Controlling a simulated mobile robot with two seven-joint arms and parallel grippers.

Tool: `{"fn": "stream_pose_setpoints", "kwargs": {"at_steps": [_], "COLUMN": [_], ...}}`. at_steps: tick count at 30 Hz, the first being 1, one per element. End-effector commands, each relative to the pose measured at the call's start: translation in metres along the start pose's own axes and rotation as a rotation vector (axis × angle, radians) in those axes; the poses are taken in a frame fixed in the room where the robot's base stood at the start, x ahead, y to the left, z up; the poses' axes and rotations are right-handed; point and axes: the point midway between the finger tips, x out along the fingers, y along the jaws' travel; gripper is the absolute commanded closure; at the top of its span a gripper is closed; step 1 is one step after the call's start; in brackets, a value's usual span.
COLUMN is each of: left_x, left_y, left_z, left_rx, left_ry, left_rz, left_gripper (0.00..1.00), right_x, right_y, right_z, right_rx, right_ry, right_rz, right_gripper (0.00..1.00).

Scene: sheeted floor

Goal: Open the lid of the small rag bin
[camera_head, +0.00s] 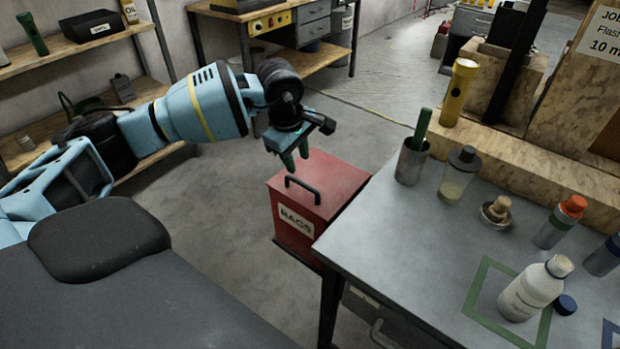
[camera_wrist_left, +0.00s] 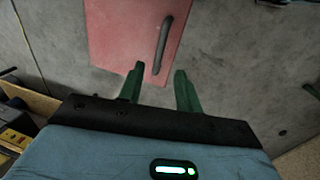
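The small red rag bin (camera_head: 288,228), labelled "RAGS", stands beside the grey table's left edge. Its red lid (camera_head: 332,178) is shut and has a dark bar handle (camera_head: 302,190) on top. My left gripper (camera_head: 294,160) is above the far part of the lid, fingers pointing down. In the left wrist view its green fingers (camera_wrist_left: 160,88) are apart with nothing between them. In that view the handle (camera_wrist_left: 163,45) lies ahead of the fingertips, over the red lid (camera_wrist_left: 115,30). My right gripper is in neither view.
Wooden shelves (camera_head: 80,45) stand at left. The floor (camera_head: 200,220) left of the bin is clear.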

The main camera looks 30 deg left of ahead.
Motion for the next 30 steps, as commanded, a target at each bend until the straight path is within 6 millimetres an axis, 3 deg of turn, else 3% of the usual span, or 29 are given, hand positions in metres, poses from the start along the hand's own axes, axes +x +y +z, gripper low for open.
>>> {"fn": "stream_pose_setpoints", "kwargs": {"at_steps": [5,19,30], "left_x": [0.006,0.069,0.079], "left_y": [0.000,-0.001,0.000], "left_z": [0.001,0.002,0.002], "left_rx": [-0.001,-0.002,0.000], "left_ry": [-0.003,-0.006,-0.006], "left_rz": [-0.001,-0.002,0.000], "left_gripper": [0.66,0.66,0.66], "right_x": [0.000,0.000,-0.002], "right_y": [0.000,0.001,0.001], "right_z": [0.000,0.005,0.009], "right_rx": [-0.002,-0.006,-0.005], "right_ry": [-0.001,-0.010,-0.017], "right_rz": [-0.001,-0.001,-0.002], "right_gripper": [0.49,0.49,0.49]}}
